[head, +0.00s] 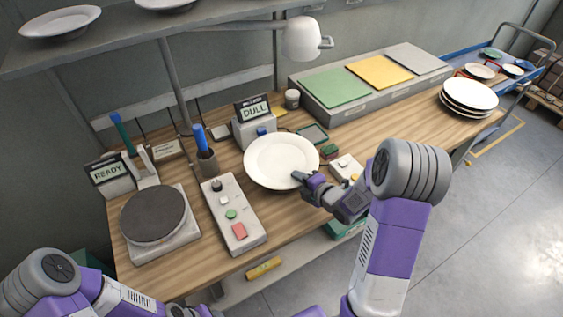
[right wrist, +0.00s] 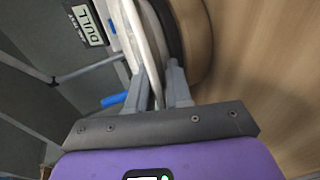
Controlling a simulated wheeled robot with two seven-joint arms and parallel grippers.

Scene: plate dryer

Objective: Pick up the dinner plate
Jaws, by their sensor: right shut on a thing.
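A white dinner plate (head: 270,160) is in the middle of the head view, in front of the display reading DULL. My right gripper (head: 299,178) is shut on its near right rim. In the right wrist view the plate (right wrist: 143,50) shows nearly edge-on between the two fingers (right wrist: 160,85). The plate looks held over the wooden bench; the gap beneath it is hard to judge. My left arm shows at the lower left of the head view, but its gripper is outside the picture.
A stack of plates (head: 468,97) stands at the bench's right end. A dark round disc on a base (head: 154,214) and a button panel (head: 234,215) lie to the left. A lamp (head: 301,38) hangs behind. Green, yellow and grey pads (head: 380,72) sit at the back right.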

